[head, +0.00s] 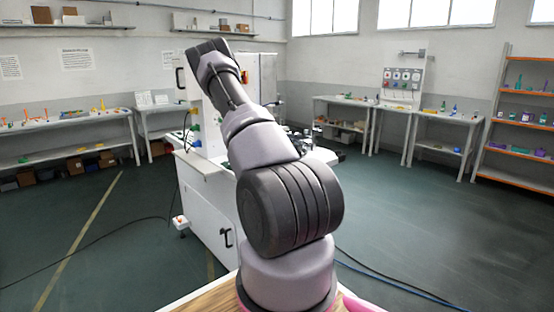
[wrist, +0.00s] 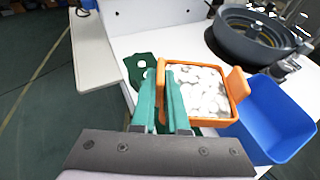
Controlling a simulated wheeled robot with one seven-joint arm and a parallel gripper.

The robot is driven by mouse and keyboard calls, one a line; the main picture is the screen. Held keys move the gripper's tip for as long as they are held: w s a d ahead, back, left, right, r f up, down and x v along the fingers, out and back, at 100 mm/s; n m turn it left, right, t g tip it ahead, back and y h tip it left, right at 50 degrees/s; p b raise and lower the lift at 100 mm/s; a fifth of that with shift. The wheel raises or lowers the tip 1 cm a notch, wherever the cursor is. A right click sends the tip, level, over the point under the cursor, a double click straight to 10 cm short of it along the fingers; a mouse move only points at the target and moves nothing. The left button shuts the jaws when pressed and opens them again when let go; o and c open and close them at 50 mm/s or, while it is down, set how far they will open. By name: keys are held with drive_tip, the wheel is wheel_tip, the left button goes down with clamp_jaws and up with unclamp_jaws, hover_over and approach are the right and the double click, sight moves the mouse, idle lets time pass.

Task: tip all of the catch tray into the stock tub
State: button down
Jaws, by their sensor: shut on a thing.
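The catch tray, an orange open tray (wrist: 204,63), is in the wrist view, filled with many small white pieces. It looks roughly level. My gripper (wrist: 161,78) has green fingers and is shut on the tray's left side wall. The stock tub, a blue open tub (wrist: 277,140), stands just right of the tray in the wrist view. The visible inside of the tub looks empty. In the head view my arm hides the gripper, tray and tub.
A dark round bowl (wrist: 250,38) stands behind the tray on the white machine top. A green plate with holes (wrist: 141,68) lies left of the tray. The white machine (head: 205,200) stands ahead in the head view. Cables lie on the open floor.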

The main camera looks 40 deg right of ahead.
drive_tip(key=shift+s+d+r+m+t+y, duration=0.15)
drive_tip(key=shift+s+d+r+m+y, duration=0.15)
drive_tip(key=shift+d+r+m, duration=0.25)
drive_tip(key=shift+s+d+r+m+t+y, duration=0.15)
drive_tip(key=shift+s+d+r+m+t, duration=0.15)
drive_tip(key=shift+d, duration=0.3)
drive_tip(key=shift+s+d+r+m+t+y, duration=0.1)
drive_tip(key=shift+s+d+r+m+y, duration=0.15)
drive_tip(key=shift+d+r+m, duration=0.3)
drive_tip(key=shift+s+d+r+m+t+y, duration=0.15)
drive_tip(key=shift+s+d+r+m+y, duration=0.2)
drive_tip(key=shift+d, duration=0.4)
drive_tip(key=shift+s+d+r+m+t+y, duration=0.15)
drive_tip(key=shift+s+d+r+m, duration=0.25)
drive_tip(key=shift+d, duration=0.3)
drive_tip(key=shift+s+d+r+m+t+y, duration=0.25)
drive_tip(key=shift+d+r+m, duration=0.2)
drive_tip(key=shift+d, duration=0.3)
drive_tip(key=s+d+f+m+t, duration=0.1)
drive_tip(key=s+d+m+t, duration=0.2)
drive_tip(key=d+m, duration=0.3)
drive_tip(key=s+d+f+m+t+h, duration=0.1)
drive_tip(key=s+d+m+t, duration=0.2)
drive_tip(key=d+m, duration=0.4)
drive_tip(key=m+t, duration=0.1)
drive_tip(key=m, duration=0.6)
drive_tip(key=shift+s+d, duration=0.25)
drive_tip(key=shift+s, duration=0.15)
drive_tip(key=shift+f+h, duration=0.1)
drive_tip(key=shift+h, duration=0.15)
